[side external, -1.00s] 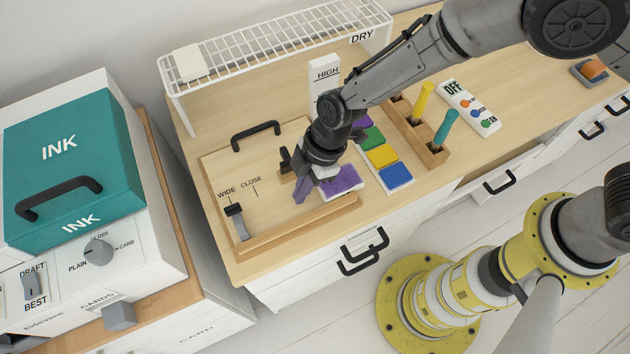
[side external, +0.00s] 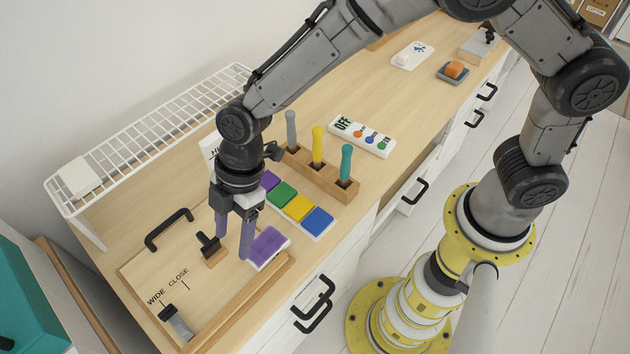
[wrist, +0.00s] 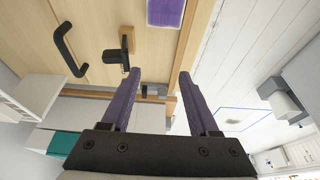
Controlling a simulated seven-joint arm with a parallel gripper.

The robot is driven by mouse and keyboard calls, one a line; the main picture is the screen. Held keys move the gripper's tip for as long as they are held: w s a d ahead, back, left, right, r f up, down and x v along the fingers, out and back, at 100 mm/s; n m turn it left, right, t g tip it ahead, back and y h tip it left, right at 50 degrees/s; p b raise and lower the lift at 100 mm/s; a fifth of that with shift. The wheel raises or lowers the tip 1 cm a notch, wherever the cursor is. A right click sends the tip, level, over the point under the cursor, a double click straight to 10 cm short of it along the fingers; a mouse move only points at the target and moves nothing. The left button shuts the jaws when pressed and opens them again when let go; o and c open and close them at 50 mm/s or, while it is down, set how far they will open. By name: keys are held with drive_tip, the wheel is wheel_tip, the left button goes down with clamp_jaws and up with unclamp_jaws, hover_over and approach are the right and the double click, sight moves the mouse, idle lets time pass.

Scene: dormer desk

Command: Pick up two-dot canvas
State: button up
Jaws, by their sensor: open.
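No piece marked with two dots can be made out in either view. A purple-topped white square (side external: 268,245) lies on the wooden board (side external: 140,275), with no dots visible on it. It also shows at the top of the wrist view (wrist: 165,12). A plain white block (side external: 80,178) rests on the wire rack; no dots show. My gripper (side external: 234,246) points down over the board, beside the purple square. Its two purple fingers are apart, with nothing between them; the wrist view also shows this gap (wrist: 160,74).
A black-handled stamp-like piece (side external: 211,247) stands left of my fingers. Also close are a black arched handle (side external: 168,229), a grey slider (side external: 177,322), a coloured pad strip (side external: 297,208) and a peg holder (side external: 320,176). The wire rack (side external: 150,135) stands behind.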

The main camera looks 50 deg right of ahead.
wheel_tip(320, 180, up, 11)
drive_tip(key=s+d+f+m+g+y, duration=0.2)
drive_tip(key=d+f+m, duration=0.1)
drive_tip(key=d+m, duration=0.6)
drive_tip(key=s+d+f+m+g+y, duration=0.2)
drive_tip(key=d+f+m, duration=0.2)
drive_tip(key=d+m, duration=0.5)
drive_tip(key=s+d+r+m+t+y, duration=0.25)
drive_tip(key=d+m+t, duration=0.6)
drive_tip(key=m, duration=0.55)
drive_tip(key=s+d+r+m+t+y, duration=0.15)
drive_tip(key=d+r+m+t, duration=0.25)
drive_tip(key=d+m+t, duration=0.65)
drive_tip(key=m+g+y, duration=0.1)
drive_tip(key=m+g, duration=0.1)
drive_tip(key=m, duration=0.1)
approach(348, 148)
drive_tip(key=x, duration=0.3)
drive_tip(key=shift+n, duration=0.25)
drive_tip(key=shift+f+x, duration=0.25)
drive_tip(key=shift+x, duration=1.55)
drive_tip(key=shift+f+x, duration=0.2)
drive_tip(key=shift+x, duration=1.55)
